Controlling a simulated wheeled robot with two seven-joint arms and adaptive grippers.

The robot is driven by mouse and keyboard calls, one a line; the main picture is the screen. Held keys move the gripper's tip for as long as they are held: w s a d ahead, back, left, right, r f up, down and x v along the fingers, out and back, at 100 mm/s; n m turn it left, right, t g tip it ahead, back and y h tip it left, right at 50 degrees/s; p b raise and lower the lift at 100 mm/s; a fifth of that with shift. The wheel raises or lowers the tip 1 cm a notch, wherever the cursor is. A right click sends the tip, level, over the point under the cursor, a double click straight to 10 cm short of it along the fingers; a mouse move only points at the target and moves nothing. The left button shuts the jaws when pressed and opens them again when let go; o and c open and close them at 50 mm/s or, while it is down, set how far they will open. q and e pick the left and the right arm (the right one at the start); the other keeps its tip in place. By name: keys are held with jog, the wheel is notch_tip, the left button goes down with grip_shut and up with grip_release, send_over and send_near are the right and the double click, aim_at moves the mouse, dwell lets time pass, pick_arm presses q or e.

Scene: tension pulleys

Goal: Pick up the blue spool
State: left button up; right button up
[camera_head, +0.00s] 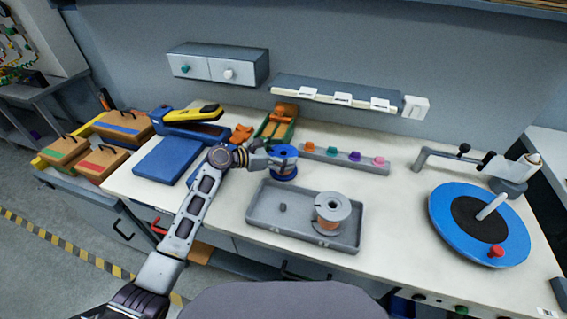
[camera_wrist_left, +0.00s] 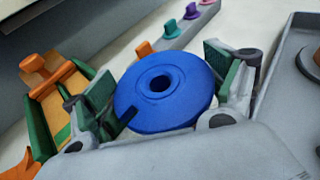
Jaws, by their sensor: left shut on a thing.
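The blue spool (camera_head: 284,156) stands on the white bench, just behind the grey tray, in the head view. Its round blue top with a centre hole also shows in the left wrist view (camera_wrist_left: 158,86). My left gripper (camera_head: 270,160) reaches it from the left and is shut on it. In the left wrist view its green-padded fingers (camera_wrist_left: 165,95) sit on either side of the spool. I cannot tell whether the spool is lifted off the bench. My right gripper is not in view.
The grey tray (camera_head: 265,222) holds a pale spool with copper-coloured winding (camera_head: 331,210). A rail with coloured pegs (camera_head: 345,159) lies behind. A green and orange holder (camera_head: 277,124) stands close to the left finger. A blue disc (camera_head: 450,205) is at right.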

pick_arm(q)
jog(key=shift+r, duration=0.1)
jog(key=c, duration=0.3)
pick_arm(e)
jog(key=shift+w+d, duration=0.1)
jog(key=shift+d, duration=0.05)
pick_arm(q)
jog(key=shift+c, duration=0.2)
notch_tip(320, 180, up, 10)
jog(key=p, duration=0.1)
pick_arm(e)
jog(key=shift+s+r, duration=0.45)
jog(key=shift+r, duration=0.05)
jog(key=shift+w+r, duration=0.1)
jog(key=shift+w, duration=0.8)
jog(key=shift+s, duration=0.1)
